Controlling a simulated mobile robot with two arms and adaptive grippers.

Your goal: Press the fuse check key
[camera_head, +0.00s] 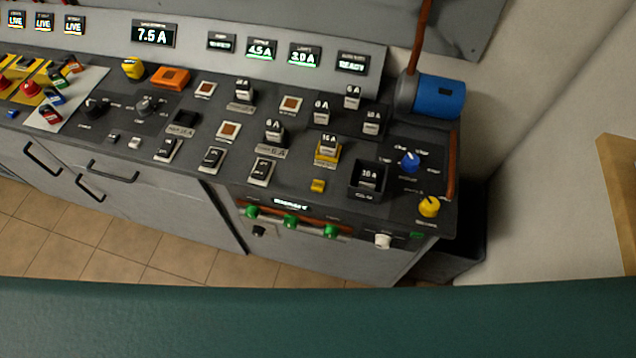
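A grey control console (60,135) runs from the upper left to the right of the head view. Its sloping top carries fuses, keys and knobs. The labels are too small to tell which key is the fuse check key. Neither gripper is in view, and nothing touches the console.
A blue knob (410,160) and a yellow knob (429,206) stand at the console's right end. Green knobs (290,221) and a white knob (383,241) project from the front. A dark green band (300,318) crosses the bottom.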

